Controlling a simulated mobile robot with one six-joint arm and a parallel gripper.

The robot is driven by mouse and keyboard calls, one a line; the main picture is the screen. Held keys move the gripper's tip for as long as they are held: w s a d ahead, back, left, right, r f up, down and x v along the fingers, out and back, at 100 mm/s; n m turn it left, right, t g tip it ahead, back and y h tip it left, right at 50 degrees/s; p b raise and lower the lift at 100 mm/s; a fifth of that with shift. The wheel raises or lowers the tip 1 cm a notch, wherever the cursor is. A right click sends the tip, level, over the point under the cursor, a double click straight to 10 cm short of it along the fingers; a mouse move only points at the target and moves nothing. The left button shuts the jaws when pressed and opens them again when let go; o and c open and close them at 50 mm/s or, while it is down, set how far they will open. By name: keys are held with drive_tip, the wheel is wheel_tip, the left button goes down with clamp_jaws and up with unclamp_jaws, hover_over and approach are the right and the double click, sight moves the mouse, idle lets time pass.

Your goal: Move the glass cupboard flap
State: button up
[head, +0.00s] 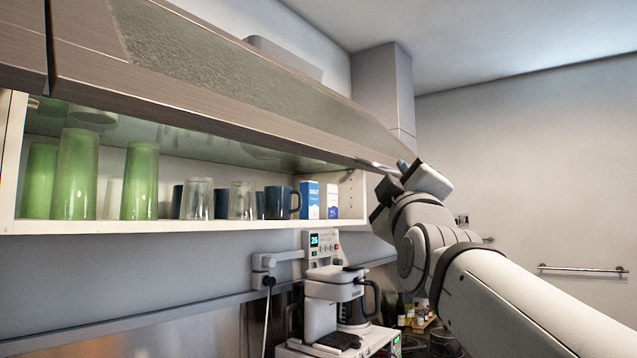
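The glass cupboard flap (225,75) is raised and tilted outward above the open cupboard. It has a textured glass pane in a brown wood-look frame. My gripper (392,180) is at the lower right edge of the flap, close to a small metal handle (377,165). The wrist hides most of the fingers, so I cannot tell whether they are open or shut, or whether they touch the handle.
The cupboard shelf (170,226) holds green glasses (75,175), clear glasses, dark blue mugs (280,202) and small cartons (309,200). A coffee machine (335,300) stands below. A wall rail (583,269) is at the right.

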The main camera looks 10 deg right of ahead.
drive_tip(key=v, duration=0.4)
drive_tip(key=shift+b, duration=0.4)
drive_tip(key=shift+w, duration=0.1)
drive_tip(key=w+a+f+m+g+y, duration=0.2)
drive_tip(key=f+g, duration=0.3)
drive_tip(key=f, duration=0.9)
drive_tip(key=w+a+f+m+g+y, duration=0.15)
drive_tip(key=f+g, duration=0.35)
drive_tip(key=f, duration=1)
drive_tip(key=s+f+m+g, duration=0.3)
drive_tip(key=s+f+g, duration=0.2)
drive_tip(key=s+f, duration=0.3)
drive_tip(key=s+a+f+m+g, duration=0.1)
drive_tip(key=s+f+m+g, duration=0.2)
drive_tip(key=s+f, duration=0.6)
wheel_tip(320, 180, down, 8)
drive_tip(key=g, duration=0.2)
drive_tip(key=shift+g, duration=0.4)
